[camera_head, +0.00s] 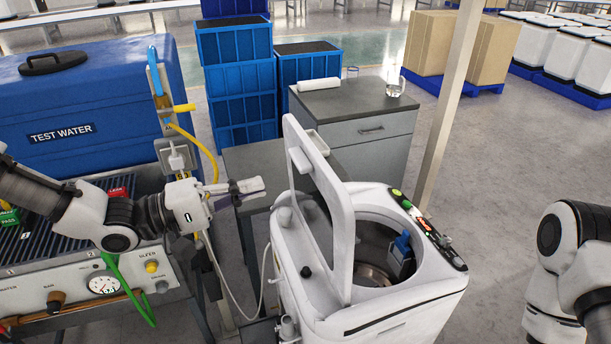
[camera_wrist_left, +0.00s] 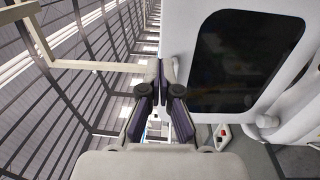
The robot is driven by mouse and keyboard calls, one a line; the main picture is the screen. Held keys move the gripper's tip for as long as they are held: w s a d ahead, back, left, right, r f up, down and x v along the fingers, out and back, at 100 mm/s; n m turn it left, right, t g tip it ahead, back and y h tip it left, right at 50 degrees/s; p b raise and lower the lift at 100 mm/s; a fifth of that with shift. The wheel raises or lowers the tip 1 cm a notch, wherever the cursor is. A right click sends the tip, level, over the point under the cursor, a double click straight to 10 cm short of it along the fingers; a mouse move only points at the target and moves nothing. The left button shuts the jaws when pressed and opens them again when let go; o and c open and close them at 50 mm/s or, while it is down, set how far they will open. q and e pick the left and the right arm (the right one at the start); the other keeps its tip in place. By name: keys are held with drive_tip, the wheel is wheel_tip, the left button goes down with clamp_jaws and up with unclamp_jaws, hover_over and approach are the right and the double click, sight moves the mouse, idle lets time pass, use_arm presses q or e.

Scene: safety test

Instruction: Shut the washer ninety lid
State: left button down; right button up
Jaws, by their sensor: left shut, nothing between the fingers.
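The washer (camera_head: 390,300) is a white top-loading machine in the middle of the head view. Its lid (camera_head: 318,185) stands raised, nearly upright, on the washer's left side.
A test bench with a blue TEST WATER tank (camera_head: 80,110) stands at the left. A hose (camera_head: 230,285) hangs between bench and washer. A grey cabinet (camera_head: 360,125) and blue crates (camera_head: 235,75) stand behind. Open floor (camera_head: 500,150) lies to the right.

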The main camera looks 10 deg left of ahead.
sight(322, 169)
use_arm(q)
drive_tip(key=p+x, duration=0.2)
drive_tip(key=x, duration=0.8)
drive_tip(key=shift+f, duration=0.1)
drive_tip(key=shift+s+a, duration=0.1)
